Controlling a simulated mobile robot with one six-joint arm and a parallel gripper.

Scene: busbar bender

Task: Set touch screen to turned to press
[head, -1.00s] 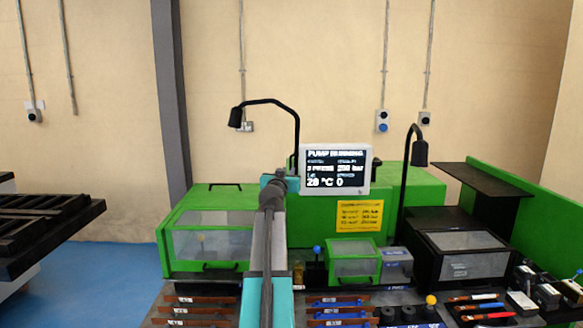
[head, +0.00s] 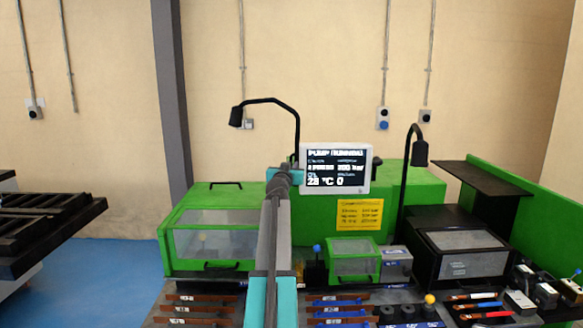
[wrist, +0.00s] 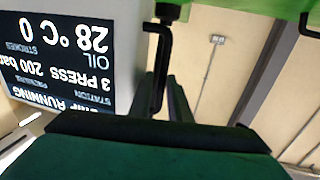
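The touch screen (head: 335,169) is a pale-framed panel with a dark display above the green machine, facing the head camera. It reads pump running, 3 press, 200 bar, 28 °C and 0 strokes. In the wrist view the screen (wrist: 62,55) is upside down at the upper left. My gripper (wrist: 160,80) shows two dark fingers with a gap between them and appears open. A black bent rod (wrist: 163,50) shows in line with that gap; contact cannot be told. In the head view my arm hides the fingertips, close to the screen's left edge.
A black lamp (head: 268,101) arches behind my arm, and another lamp (head: 418,150) stands right of the screen. The green machine (head: 300,207) lies below. Several bars and small knobs fill the front bench.

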